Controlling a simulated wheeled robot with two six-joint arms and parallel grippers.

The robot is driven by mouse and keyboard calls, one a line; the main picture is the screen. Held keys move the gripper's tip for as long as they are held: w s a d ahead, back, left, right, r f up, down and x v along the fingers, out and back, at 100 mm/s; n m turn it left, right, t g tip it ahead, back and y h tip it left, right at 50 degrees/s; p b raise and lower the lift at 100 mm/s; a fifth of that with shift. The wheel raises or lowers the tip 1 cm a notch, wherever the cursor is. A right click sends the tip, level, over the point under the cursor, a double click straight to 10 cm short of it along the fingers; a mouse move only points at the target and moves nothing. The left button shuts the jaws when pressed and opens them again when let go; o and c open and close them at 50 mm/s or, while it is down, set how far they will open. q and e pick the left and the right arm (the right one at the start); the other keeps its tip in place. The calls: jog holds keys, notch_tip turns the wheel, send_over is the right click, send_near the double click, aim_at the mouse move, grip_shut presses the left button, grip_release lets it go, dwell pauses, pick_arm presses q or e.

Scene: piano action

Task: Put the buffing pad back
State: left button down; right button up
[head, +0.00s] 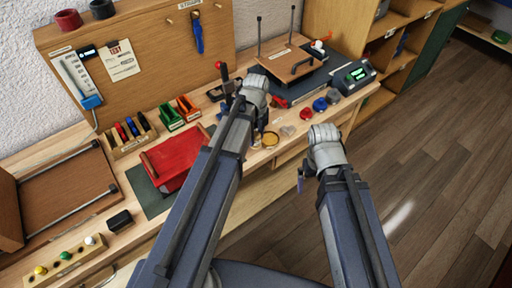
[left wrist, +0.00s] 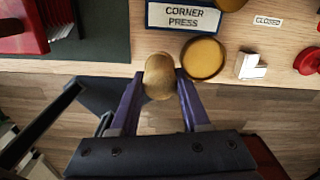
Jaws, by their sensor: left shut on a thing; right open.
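My left gripper (head: 260,124) is over the front part of the bench, and its tips are hard to make out in the head view. In the left wrist view its purple fingers (left wrist: 159,75) are shut on a rounded tan piece, which looks like the buffing pad (left wrist: 158,82). The pad shows at the bench's front edge, just left of a shallow round gold dish (left wrist: 203,58) and apart from it. The dish also shows in the head view (head: 270,139). My right gripper (head: 304,180) is open and empty in front of the bench; its fingers are partly hidden.
A small white block (left wrist: 250,66) and a red knob (left wrist: 308,61) are to the right. A red box (head: 176,160) on a green mat stands left. Blue pieces (head: 320,104) sit farther right. Floor is open at right.

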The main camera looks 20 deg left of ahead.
aim_at(256, 143)
pick_arm(q)
jog(key=shift+f+b, duration=1.9)
jog(key=shift+f, duration=0.05)
jog(key=shift+r, duration=0.15)
jog(key=shift+c, duration=1.9)
grip_release()
notch_tip(256, 143, up, 12)
jog(key=p, duration=1.2)
